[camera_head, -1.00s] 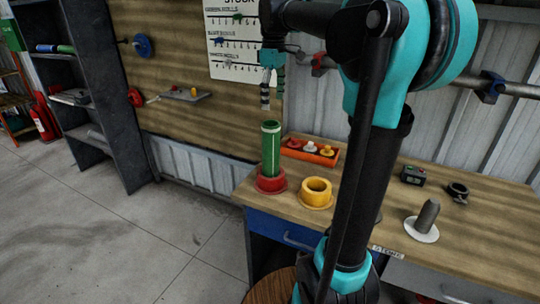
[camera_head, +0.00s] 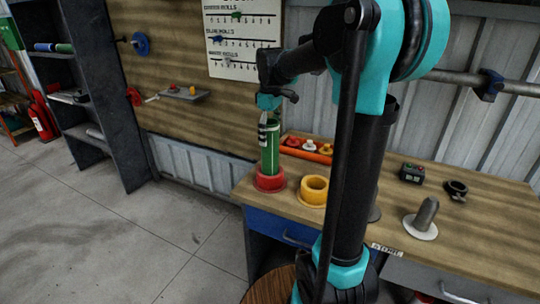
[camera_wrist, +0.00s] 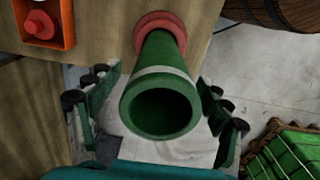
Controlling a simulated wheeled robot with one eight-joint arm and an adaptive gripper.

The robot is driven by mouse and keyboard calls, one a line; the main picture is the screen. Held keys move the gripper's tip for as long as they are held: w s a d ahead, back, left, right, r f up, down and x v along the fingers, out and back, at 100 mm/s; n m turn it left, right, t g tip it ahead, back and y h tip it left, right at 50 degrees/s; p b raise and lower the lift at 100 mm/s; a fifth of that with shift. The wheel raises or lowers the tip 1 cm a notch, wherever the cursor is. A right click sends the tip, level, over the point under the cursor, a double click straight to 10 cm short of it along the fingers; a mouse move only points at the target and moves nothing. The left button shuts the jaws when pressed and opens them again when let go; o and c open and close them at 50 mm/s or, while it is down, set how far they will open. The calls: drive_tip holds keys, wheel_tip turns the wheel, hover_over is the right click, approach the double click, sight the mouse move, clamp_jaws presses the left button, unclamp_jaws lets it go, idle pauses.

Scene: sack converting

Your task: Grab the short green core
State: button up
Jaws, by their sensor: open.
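The short green core (camera_head: 270,158) is a hollow green tube with a pale band near its top. It stands upright in the red flanged holder (camera_head: 269,180) near the left front corner of the bench. In the wrist view the core (camera_wrist: 162,103) shows its open end towards the camera, with the red holder (camera_wrist: 160,26) beyond. My gripper (camera_head: 268,135) is at the upper part of the core. In the wrist view its open fingers (camera_wrist: 160,110) lie on either side of the core, with gaps visible; contact is not seen.
A yellow ring holder (camera_head: 314,190) stands right of the red one. An orange tray (camera_head: 318,156) with small knobbed pieces lies behind. A grey cylinder on a white disc (camera_head: 426,215) stands farther right. A barrel (camera_wrist: 285,15) and a green-filled crate (camera_wrist: 290,155) show in the wrist view.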

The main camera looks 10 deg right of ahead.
drive_tip(key=shift+f, duration=0.4)
clamp_jaws()
idle(0.4)
